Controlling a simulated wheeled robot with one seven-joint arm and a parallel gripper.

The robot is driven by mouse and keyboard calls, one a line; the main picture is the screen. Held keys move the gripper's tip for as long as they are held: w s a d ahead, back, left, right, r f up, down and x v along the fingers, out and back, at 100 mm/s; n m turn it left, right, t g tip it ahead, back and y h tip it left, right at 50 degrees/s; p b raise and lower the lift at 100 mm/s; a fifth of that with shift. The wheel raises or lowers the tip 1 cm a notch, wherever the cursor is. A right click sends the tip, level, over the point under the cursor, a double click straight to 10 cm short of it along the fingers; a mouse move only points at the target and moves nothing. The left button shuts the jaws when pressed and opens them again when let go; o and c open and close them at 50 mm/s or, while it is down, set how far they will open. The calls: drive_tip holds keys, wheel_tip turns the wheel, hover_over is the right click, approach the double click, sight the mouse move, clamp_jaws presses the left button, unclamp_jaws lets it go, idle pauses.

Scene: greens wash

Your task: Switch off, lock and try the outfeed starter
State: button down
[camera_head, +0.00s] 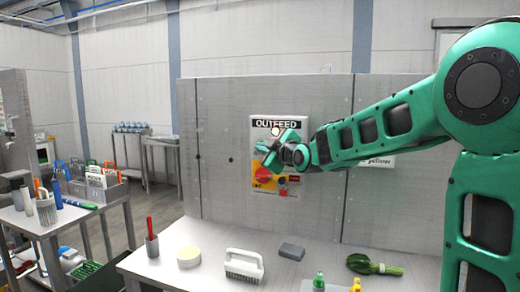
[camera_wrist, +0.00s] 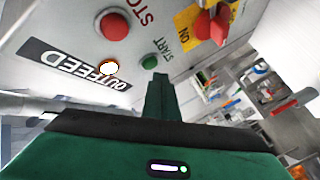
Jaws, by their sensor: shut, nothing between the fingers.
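The outfeed starter box (camera_head: 257,133) is a pale panel on the grey wall, with a black OUTFEED label (camera_head: 265,124). In the wrist view, a lit white lamp (camera_wrist: 108,68), a red STOP button (camera_wrist: 113,25) and a green START button (camera_wrist: 150,61) show. A red rotary switch (camera_head: 264,174) sits on a yellow plate; in the wrist view it is cut by the top edge.
A side table (camera_head: 50,225) with tools stands left.

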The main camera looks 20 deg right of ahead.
idle(0.3)
drive_tip(key=s+a, duration=0.1)
drive_tip(key=s, duration=0.1)
drive_tip(key=s+a, duration=0.2)
idle(0.5)
idle(0.5)
drive_tip(key=s+d+f+m+g+h, duration=0.5)
drive_tip(key=s+d+f+m+g, duration=0.4)
drive_tip(key=s+d+f, duration=0.85)
drive_tip(key=s+f+m+g+y, duration=0.1)
drive_tip(key=s+f+m+g, duration=0.3)
drive_tip(key=s, duration=1.1)
drive_tip(key=s+f+m+g+y, duration=0.1)
drive_tip(key=s+f+m+g, duration=0.3)
drive_tip(key=s, duration=1.1)
wheel_tip(320, 180, down, 2)
drive_tip(key=shift+a+f+m, duration=0.15)
drive_tip(key=shift+f+m, duration=0.05)
drive_tip(key=shift+m, duration=0.4)
